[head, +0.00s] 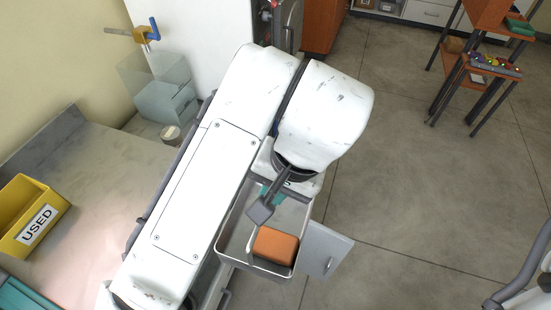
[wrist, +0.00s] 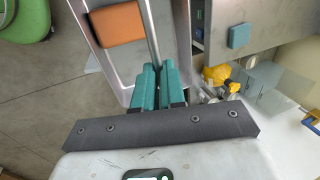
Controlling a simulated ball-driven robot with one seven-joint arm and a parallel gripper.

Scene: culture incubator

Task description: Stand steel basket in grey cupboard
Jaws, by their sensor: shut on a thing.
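The steel basket (head: 250,266) hangs below my wrist in the head view, with an orange block inside it. In the wrist view the basket (wrist: 120,62) is at the upper left. My gripper has teal fingers (wrist: 158,70) closed together on the basket's grey handle bar (wrist: 150,35). In the head view the gripper (head: 270,191) is mostly hidden under my white wrist. A grey panel (head: 326,250) beside the basket looks like an open door of the grey cupboard. In the wrist view a grey front (wrist: 262,14) carries a teal square; most of the cupboard is hidden.
The orange block (head: 275,246) lies in the basket. A yellow bin marked USED (head: 30,215) stands on the worktop (head: 105,185) at left. Clear boxes (head: 160,90) stand behind it. A brown side table (head: 480,65) is at upper right. The floor at right is open.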

